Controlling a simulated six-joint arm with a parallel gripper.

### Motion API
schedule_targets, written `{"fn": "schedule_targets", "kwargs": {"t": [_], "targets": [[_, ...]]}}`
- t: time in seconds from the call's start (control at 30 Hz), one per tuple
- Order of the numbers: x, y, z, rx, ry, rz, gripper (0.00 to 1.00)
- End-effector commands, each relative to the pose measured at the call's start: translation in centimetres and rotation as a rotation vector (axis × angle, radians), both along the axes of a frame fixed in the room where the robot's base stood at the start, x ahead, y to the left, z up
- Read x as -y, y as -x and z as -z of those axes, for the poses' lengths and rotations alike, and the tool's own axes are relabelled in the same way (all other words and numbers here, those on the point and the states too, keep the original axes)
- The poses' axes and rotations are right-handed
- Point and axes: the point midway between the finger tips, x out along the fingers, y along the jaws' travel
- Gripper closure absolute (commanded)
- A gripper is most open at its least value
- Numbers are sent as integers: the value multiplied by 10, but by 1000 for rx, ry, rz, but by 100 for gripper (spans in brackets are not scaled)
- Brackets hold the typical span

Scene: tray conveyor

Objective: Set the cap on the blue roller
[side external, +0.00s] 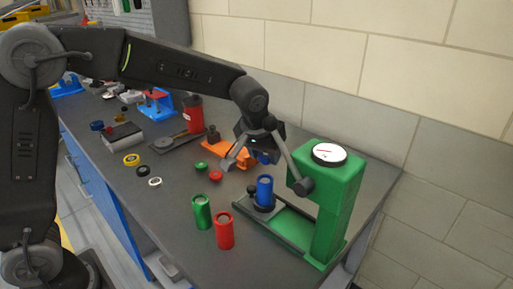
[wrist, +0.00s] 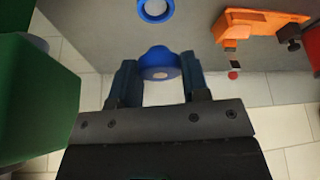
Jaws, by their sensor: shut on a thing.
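The blue roller (side external: 265,190) stands upright on the dark base of the green press in the side view. A blue round end, apparently the roller's top, shows at the upper edge of the wrist view (wrist: 156,10). My gripper (side external: 262,153) is above the roller and shut on a blue cap (side external: 264,158). In the wrist view the cap (wrist: 161,63) sits between the two fingers of my gripper (wrist: 158,78). The cap is apart from the roller, with a gap below it. Part of the cap is hidden by the fingers in the side view.
The green press (side external: 335,205) with a dial stands close to the right of my gripper. A green roller (side external: 201,212) and red roller (side external: 224,231) stand in front. Green (side external: 201,166) and red (side external: 215,176) caps lie left. An orange fixture (side external: 230,154) is behind.

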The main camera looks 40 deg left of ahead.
Motion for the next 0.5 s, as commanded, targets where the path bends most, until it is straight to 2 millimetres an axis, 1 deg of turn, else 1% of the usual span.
{"fn": "schedule_targets", "kwargs": {"t": [0.23,0.37,0.5], "targets": [[0,1,0,1,2,0,80],[-1,0,6,0,1,-1,80],[-1,0,17,-1,1,0,80]]}}
